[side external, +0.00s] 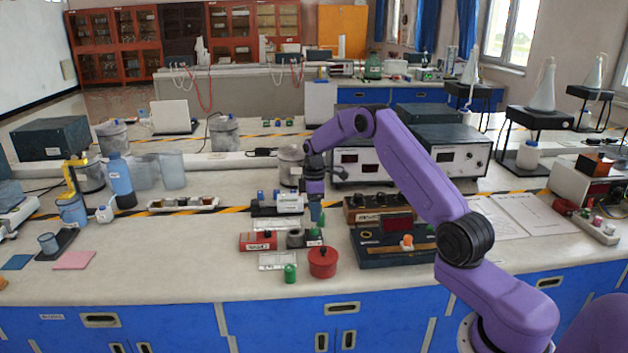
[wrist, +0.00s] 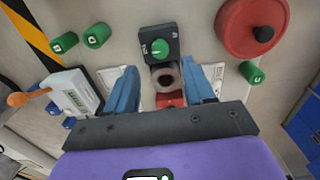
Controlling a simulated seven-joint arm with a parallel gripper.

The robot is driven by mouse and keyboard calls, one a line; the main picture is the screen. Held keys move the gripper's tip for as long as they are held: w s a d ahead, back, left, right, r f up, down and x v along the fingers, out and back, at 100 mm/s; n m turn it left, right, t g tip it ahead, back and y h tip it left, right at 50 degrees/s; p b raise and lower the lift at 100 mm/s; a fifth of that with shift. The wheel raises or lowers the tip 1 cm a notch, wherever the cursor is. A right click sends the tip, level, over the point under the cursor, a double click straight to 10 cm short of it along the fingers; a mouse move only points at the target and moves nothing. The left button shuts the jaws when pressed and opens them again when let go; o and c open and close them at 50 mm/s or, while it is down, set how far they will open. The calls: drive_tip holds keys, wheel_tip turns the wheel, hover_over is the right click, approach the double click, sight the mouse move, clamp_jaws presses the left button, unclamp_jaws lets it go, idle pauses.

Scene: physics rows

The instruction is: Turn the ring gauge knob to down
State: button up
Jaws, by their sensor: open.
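The ring gauge appears as a small dark block with a green knob (wrist: 160,47) and a thick grey ring (wrist: 166,76) at one end. In the wrist view the knob has a pale mark, whose direction is too small to read surely. In the side view the grey ring (side external: 295,239) sits on the bench, partly behind my gripper's line. My gripper (wrist: 162,68) is open and empty, pointing down above the gauge. Its blue fingers stand either side of the ring in the wrist view, with the knob just beyond the fingertips. No contact shows. In the side view the gripper (side external: 316,214) hangs over the gauge.
A red lidded pot (side external: 322,262) and a green cylinder (side external: 290,273) stand close in front. A red box (side external: 258,241) is at left. A dark instrument (side external: 395,246) with an orange knob is at right. Bare bench (side external: 190,270) lies at front left.

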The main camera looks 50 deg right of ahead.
sight(314, 229)
wheel_tip(314, 229, up, 11)
drive_tip(key=shift+r, duration=0.15)
idle(0.5)
drive_tip(key=s+a+r+n, duration=0.1)
drive_tip(key=s+a+r, duration=0.1)
drive_tip(key=s+a, duration=0.45)
drive_tip(key=s+a+r, duration=0.2)
drive_tip(key=s+a, duration=0.1)
drive_tip(key=a, duration=0.7)
drive_tip(key=s+a+r+n, duration=0.1)
drive_tip(key=s+a+r, duration=0.1)
drive_tip(key=s+a, duration=0.5)
drive_tip(key=s+a+f, duration=0.1)
drive_tip(key=s, duration=1.2)
drive_tip(key=s+a+f+n, duration=0.1)
drive_tip(key=s+f, duration=0.1)
drive_tip(key=s, duration=1.1)
drive_tip(key=shift+a, duration=0.4)
